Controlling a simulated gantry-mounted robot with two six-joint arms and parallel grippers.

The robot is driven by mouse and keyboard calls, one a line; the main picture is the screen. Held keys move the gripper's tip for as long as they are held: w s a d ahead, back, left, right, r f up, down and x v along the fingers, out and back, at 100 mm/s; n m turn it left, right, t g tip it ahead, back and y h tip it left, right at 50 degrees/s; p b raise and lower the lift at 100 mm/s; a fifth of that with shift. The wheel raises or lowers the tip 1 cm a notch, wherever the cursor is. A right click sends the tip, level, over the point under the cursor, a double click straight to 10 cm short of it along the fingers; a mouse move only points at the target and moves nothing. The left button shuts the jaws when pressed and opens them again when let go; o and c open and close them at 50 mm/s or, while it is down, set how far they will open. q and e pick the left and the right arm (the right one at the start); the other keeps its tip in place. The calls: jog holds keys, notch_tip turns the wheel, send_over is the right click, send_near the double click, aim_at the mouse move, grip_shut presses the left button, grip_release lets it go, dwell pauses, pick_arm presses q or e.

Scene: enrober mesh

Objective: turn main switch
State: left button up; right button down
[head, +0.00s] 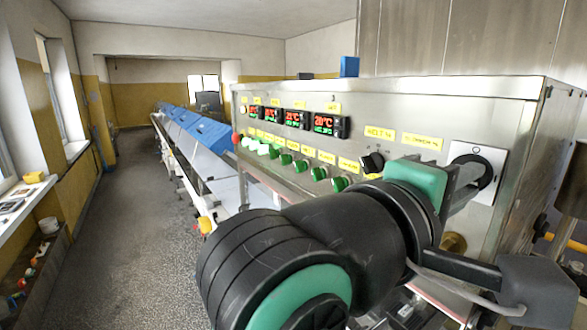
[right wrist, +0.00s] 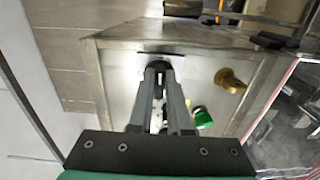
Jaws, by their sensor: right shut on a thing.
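The main switch is a black round knob on a white square plate (head: 496,154), at the right end of the steel control panel in the head view. My right gripper (head: 480,174) reaches the knob from the front and is shut on it, its fingers covering much of the knob. In the right wrist view the two fingers (right wrist: 159,76) close together at the dark top of the switch (right wrist: 157,49). The exact angle of the knob is hidden by the fingers. My left gripper is in neither view.
The control panel (head: 300,96) carries several red displays, green buttons (head: 340,184) and a black selector (head: 372,162) left of the switch. A brass knob (right wrist: 230,82) sticks out below the switch. A conveyor with blue covers (head: 207,133) runs back on the left.

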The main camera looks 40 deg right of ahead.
jog(key=c, duration=0.9)
grip_release()
jog(key=shift+o, duration=0.2)
jog(key=shift+a, duration=0.1)
jog(key=w+a, duration=0.2)
jog(key=a, duration=0.9)
jog(key=shift+a, duration=0.15)
